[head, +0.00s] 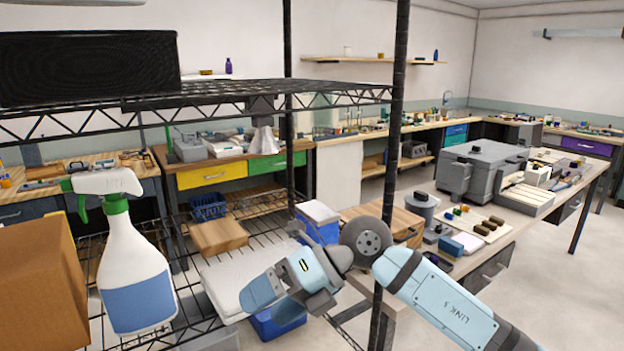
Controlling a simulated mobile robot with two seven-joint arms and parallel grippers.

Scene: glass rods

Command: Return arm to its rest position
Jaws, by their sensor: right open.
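My right arm comes in from the lower right, a light blue link leading to a dark round wrist joint. My right gripper (268,289) is at the end of this arm, left of that joint, in front of the wire shelf. It is open, and I see nothing held in it. Its fingertips are hard to make out from this angle. My left arm and gripper are not in view. I cannot make out any glass rods.
A wire shelf unit (222,92) with a dark upright post (396,120) stands close by. It carries a spray bottle (133,250) and a cardboard box (40,285). A blue bin (275,322) is below my gripper. A workbench (545,215) with a grey case (482,165) is at right.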

